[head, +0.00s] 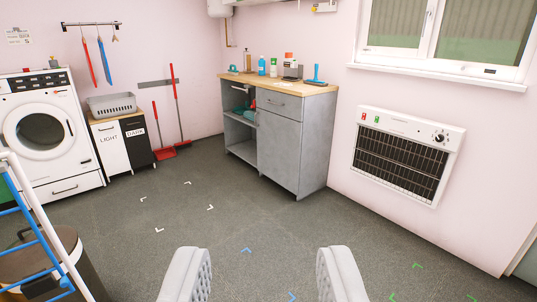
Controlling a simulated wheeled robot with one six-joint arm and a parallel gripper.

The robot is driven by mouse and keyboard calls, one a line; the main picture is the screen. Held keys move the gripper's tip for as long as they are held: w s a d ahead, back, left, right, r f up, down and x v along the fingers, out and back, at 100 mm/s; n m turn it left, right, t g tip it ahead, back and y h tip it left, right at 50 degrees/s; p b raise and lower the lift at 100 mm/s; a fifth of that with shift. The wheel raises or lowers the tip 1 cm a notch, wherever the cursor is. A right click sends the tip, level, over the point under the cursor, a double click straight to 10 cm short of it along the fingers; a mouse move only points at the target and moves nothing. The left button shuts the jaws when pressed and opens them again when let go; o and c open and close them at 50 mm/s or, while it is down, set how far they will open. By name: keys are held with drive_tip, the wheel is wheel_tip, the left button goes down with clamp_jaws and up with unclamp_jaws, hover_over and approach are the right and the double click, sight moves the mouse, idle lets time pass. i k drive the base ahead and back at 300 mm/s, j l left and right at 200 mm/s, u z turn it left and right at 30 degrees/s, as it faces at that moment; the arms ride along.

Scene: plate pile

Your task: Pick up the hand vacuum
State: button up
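My gripper (262,268) shows at the bottom of the head view. Its two pale grey ridged fingers are wide apart, with only dark floor between them. I cannot pick out the hand vacuum with certainty. A small grey and dark object (292,71) stands among the items on the wooden top of the grey cabinet (284,140), but it is too small to identify. A teal object (247,113) lies on the cabinet's open shelf and is partly hidden. My gripper is far from the cabinet and touches nothing.
Bottles and a blue upright tool (316,75) share the cabinet top. A white washing machine (42,133), laundry bins (123,143) and a red broom (178,105) line the back left. The middle floor is clear.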

sight(290, 72)
drive_tip(key=i+j, duration=0.1)
drive_tip(key=i, duration=4.05)
drive_tip(key=i+z, duration=0.2)
drive_tip(key=i, duration=0.25)
drive_tip(key=i+j+z, duration=0.2)
drive_tip(key=i, duration=0.25)
drive_tip(key=i+j+z, duration=0.2)
drive_tip(key=i, duration=0.25)
